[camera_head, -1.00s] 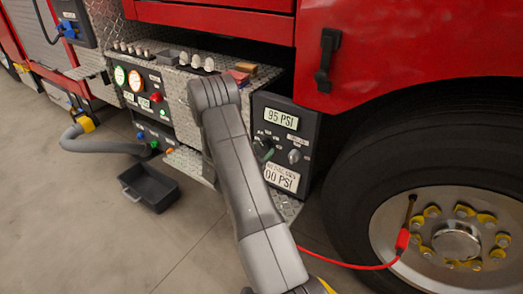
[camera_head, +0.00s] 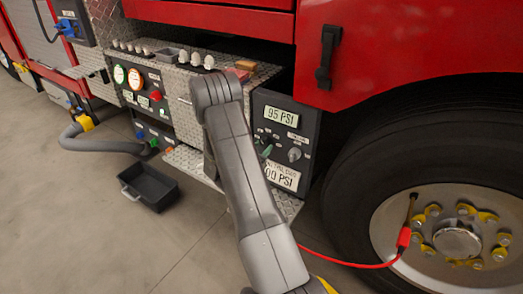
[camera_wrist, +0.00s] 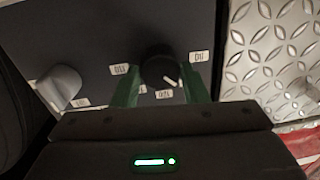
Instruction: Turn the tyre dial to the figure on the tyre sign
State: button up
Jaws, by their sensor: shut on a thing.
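A dark panel (camera_head: 312,117) beside the wheel carries a lit display (camera_head: 281,116) reading 95 PSI. Below it a white sign (camera_head: 283,177) shows "00 PSI"; its left part is hidden by my arm. In the wrist view a round black dial (camera_wrist: 158,68) with a white pointer mark sits between the green fingers of my gripper (camera_wrist: 160,80). The gripper is shut on this dial, and the pointer slants towards the lower right of that view. In the head view the dial is mostly hidden, and a green finger of my gripper (camera_head: 266,152) shows there.
A grey knob (camera_head: 295,155) stands right of the dial on the same panel; it also shows in the wrist view (camera_wrist: 60,86). A red hose (camera_head: 350,264) runs to the wheel (camera_head: 455,240). A black tray (camera_head: 150,187) lies on the floor at left.

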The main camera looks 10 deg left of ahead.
jog(key=m+b, duration=0.2)
jog(key=b, duration=0.1)
jog(key=shift+f+b, duration=0.35)
jog(key=shift+f, duration=0.05)
jog(key=m+b, duration=0.2)
jog(key=b, duration=0.2)
jog(key=shift+m, duration=0.3)
jog(key=m+b, duration=0.2)
jog(key=b, duration=0.1)
jog(key=shift+r+m+b, duration=0.1)
jog(key=shift+m+b, duration=0.2)
jog(key=shift+b, duration=0.1)
jog(key=shift+r+m+b, duration=0.1)
jog(key=shift+m+b, duration=0.5)
jog(key=shift+b, duration=0.05)
jog(key=shift+r, duration=0.15)
jog(key=o, duration=1)
jog(key=v, duration=0.4)
jog(key=p+v, duration=0.1)
jog(key=v, duration=0.9)
jog(key=shift+w+a+f+p, duration=0.15)
jog(key=shift+f+p, duration=0.15)
